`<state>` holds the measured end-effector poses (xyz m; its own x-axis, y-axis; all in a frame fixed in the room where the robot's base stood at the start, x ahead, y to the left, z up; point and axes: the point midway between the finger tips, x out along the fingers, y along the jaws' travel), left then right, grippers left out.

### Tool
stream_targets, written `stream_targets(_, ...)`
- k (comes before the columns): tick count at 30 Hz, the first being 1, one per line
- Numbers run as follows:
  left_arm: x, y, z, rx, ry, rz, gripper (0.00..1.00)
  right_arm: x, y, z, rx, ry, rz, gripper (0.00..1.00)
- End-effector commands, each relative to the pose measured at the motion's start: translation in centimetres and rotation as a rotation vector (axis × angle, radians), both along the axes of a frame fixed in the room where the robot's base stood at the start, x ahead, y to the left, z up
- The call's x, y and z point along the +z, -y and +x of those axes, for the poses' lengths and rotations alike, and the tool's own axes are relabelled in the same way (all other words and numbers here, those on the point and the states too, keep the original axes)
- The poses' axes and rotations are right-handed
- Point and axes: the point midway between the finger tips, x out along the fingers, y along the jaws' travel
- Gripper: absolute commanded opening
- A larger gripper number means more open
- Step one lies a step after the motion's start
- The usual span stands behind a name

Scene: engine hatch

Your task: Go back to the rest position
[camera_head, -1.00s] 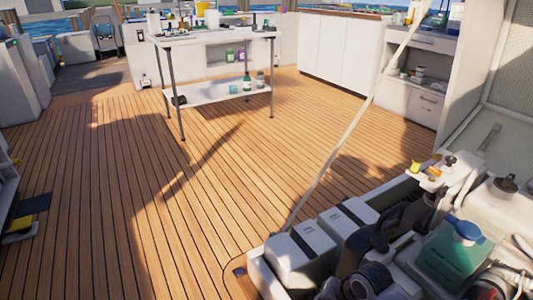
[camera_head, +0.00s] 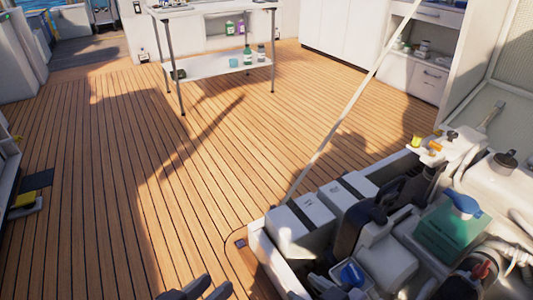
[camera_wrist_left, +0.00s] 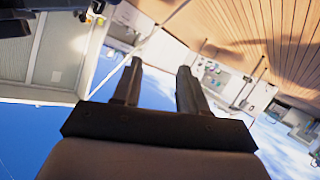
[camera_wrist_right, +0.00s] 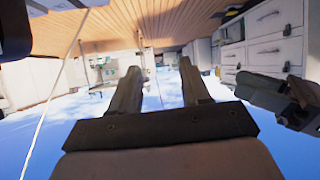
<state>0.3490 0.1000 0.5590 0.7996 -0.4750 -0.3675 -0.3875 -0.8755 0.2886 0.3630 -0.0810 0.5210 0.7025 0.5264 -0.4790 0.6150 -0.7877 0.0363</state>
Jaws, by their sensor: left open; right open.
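My left gripper (camera_head: 197,290) shows at the bottom edge of the head view, above the wooden deck. Its two dark fingers stand apart in the left wrist view (camera_wrist_left: 160,68), with nothing between them. My right gripper (camera_wrist_right: 158,70) is open and empty in the right wrist view, its fingers pointing towards the far side of the deck. In the head view I cannot clearly tell the right gripper from the dark parts at the hatch's lower edge. A dark gripper-like part also shows at the right of the right wrist view.
The open engine hatch (camera_head: 262,250) with white boxes, hoses and a green container (camera_head: 447,232) fills the lower right. A pale pole (camera_head: 350,110) rises from its edge. A white table (camera_head: 212,66) stands at the back. The deck (camera_head: 110,190) in the middle left is clear.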

Motion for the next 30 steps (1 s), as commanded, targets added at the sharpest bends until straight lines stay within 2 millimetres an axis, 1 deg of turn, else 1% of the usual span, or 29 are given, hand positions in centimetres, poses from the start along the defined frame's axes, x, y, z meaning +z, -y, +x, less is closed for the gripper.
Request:
stream_targets(1, 0.0, 0.0, 0.0, 0.0, 0.0, 0.0, 0.43, 0.9, 0.3, -0.5, -0.061, -0.019, 0.077, 0.47)
stream_targets(6, 0.0, 0.0, 0.0, 0.0, 0.0, 0.0, 0.43, 4.1, 2.1, -1.7, -0.27, -0.08, 0.351, 0.47)
stream_targets(7, 1.3, -0.2, 0.0, 0.007, -0.004, 0.008, 0.43, 5.4, 2.3, -1.5, -0.275, -0.08, 0.339, 0.47)
stream_targets(9, 2.4, -0.8, 0.0, 0.021, -0.013, 0.025, 0.43, 6.3, 2.7, -1.4, -0.284, -0.083, 0.315, 0.47)
stream_targets(17, 5.0, -2.6, -0.3, 0.065, -0.039, 0.089, 0.43, 8.9, 4.6, -1.7, -0.333, -0.095, 0.247, 0.47)
stream_targets(30, 9.7, -5.9, -1.6, 0.124, -0.084, 0.2, 0.43, 13.5, 7.8, -3.0, -0.4, -0.113, 0.133, 0.47)
